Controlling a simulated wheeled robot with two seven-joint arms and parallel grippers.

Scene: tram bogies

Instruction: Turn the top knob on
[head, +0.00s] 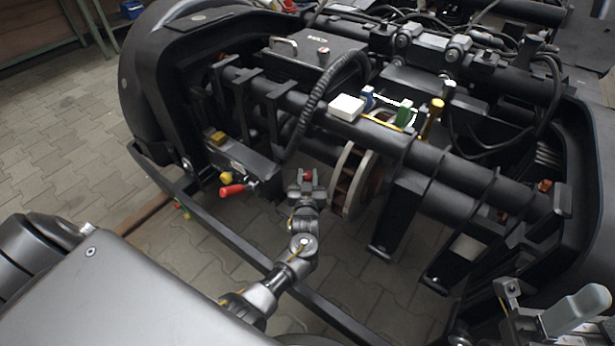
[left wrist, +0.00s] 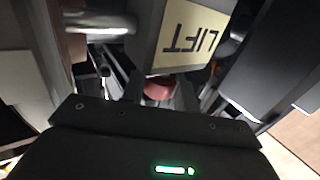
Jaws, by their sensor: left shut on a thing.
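A red knob (head: 308,174) sits between the fingertips of my left gripper (head: 307,182), which is shut on it. In the left wrist view the red knob (left wrist: 158,89) shows between the two fingers, right beside a box face with a yellow LIFT label (left wrist: 190,38). The fingers hide part of the knob, and I cannot tell its turn position.
The dark bogie frame (head: 225,275) runs below and beside my left arm. A red-handled valve (head: 232,191) is to the left of the gripper, and a brown-and-grey wheel disc (head: 350,181) is close on its right. Tubes and cables cross above. Paved floor (head: 70,130) is free at left.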

